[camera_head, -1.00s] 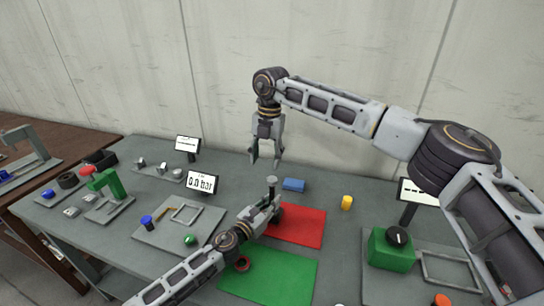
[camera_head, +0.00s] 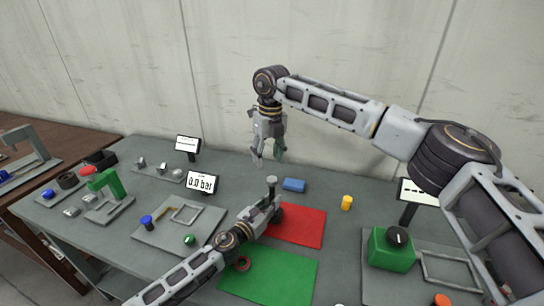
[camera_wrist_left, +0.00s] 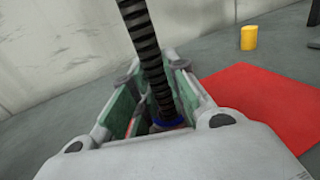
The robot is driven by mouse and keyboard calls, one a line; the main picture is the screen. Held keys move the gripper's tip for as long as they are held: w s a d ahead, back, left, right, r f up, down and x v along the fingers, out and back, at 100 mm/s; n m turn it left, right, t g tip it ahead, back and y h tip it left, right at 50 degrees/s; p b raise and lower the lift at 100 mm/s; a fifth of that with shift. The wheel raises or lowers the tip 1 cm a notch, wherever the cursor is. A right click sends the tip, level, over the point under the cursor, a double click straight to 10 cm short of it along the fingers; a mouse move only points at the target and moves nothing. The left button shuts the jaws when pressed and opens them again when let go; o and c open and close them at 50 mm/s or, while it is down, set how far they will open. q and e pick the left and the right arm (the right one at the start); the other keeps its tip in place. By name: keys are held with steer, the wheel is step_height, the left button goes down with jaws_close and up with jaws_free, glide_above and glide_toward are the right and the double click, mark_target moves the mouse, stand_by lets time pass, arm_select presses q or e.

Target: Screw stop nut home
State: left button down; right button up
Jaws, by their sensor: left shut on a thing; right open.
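A screw with a grey head (camera_head: 271,180) stands upright at my left gripper (camera_head: 270,210), near the far left corner of the red mat. In the left wrist view its dark threaded shaft (camera_wrist_left: 148,50) runs down between the green-padded fingers to a blue ring (camera_wrist_left: 168,126). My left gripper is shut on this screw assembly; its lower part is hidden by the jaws. My right gripper (camera_head: 268,160) is open and empty, pointing down, above and behind the screw head. A red ring (camera_head: 243,263) lies on the green mat; I cannot tell which part is the stop nut.
The red mat (camera_head: 305,228) and green mat (camera_head: 285,278) lie in front. A blue block (camera_head: 294,185) and yellow cylinder (camera_head: 346,203) stand behind and right. A green box with a black knob (camera_head: 392,250) is at right. A display (camera_head: 201,183) stands at left.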

mark_target(272, 179)
steer(key=n, duration=0.5)
steer(key=shift+d, duration=0.25)
steer(key=n, duration=0.5)
steer(key=shift+d+n, duration=0.15)
steer(key=shift+n, duration=0.25)
steer(key=n, duration=0.5)
steer(key=shift+d+h, duration=0.1)
steer(key=shift+h, duration=0.2)
steer(key=n, duration=0.6)
steer(key=shift+f, duration=0.1)
steer(key=shift+f, duration=3.95)
